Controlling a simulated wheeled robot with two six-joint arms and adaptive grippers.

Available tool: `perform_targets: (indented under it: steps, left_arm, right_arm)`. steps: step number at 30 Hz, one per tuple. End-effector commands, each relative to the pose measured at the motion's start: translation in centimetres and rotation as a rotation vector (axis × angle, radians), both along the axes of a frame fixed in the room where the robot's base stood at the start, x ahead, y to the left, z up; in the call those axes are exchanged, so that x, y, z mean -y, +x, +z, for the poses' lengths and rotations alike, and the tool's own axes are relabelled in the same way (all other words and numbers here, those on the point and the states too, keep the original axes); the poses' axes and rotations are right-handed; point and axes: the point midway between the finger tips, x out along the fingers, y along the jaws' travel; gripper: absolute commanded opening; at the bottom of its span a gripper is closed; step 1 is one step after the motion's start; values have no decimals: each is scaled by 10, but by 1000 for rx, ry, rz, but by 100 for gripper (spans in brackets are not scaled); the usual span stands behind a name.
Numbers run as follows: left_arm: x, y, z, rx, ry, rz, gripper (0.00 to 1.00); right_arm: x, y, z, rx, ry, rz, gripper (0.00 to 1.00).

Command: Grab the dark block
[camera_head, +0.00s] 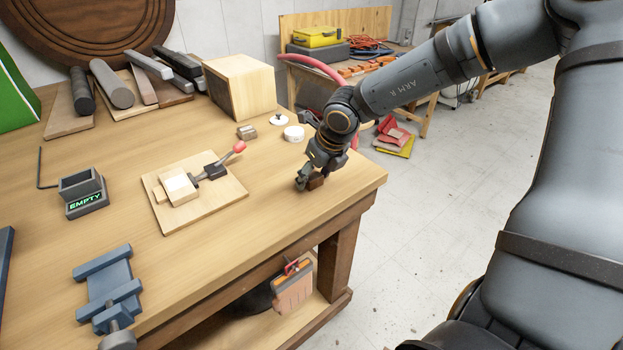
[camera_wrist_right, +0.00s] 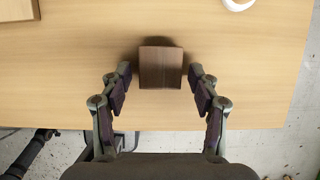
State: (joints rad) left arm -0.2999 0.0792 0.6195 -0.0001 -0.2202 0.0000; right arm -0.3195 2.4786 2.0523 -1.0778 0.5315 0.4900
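The dark block (camera_head: 316,181) is a small brown wooden cube near the right end of the workbench. It also shows in the right wrist view (camera_wrist_right: 160,66), at the upper middle. My right gripper (camera_head: 309,181) is low at the bench top, right at the block, and partly hides it in the head view. In the wrist view my right gripper (camera_wrist_right: 159,75) is open. Its fingertips stand to the left and right of the block's lower part, with visible gaps on both sides. My left gripper is not in view.
The bench (camera_head: 255,245) ends close to the right of the block. A white round piece (camera_head: 294,133) and a small brown-grey block (camera_head: 246,132) lie behind. A toggle clamp on a wooden board (camera_head: 230,199) stands to the left, with bare bench between.

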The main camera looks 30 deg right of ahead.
Motion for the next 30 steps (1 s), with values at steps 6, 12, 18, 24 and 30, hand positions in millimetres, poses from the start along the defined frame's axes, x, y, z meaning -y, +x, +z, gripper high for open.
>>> perform_targets:
  steps: [6, 12, 18, 24, 30]
  left_arm:
    - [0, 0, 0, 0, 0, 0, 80]
    - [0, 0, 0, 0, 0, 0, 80]
    - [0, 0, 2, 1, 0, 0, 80]
    - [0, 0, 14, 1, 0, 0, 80]
    - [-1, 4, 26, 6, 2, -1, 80]
  right_arm:
    - [0, 0, 0, 0, 0, 0, 27]
    - [0, 0, 0, 0, 0, 0, 15]
    - [1, 0, 4, 0, 0, -1, 15]
    - [5, 1, 22, 2, 0, -3, 15]
    - [12, 2, 45, 1, 2, -4, 15]
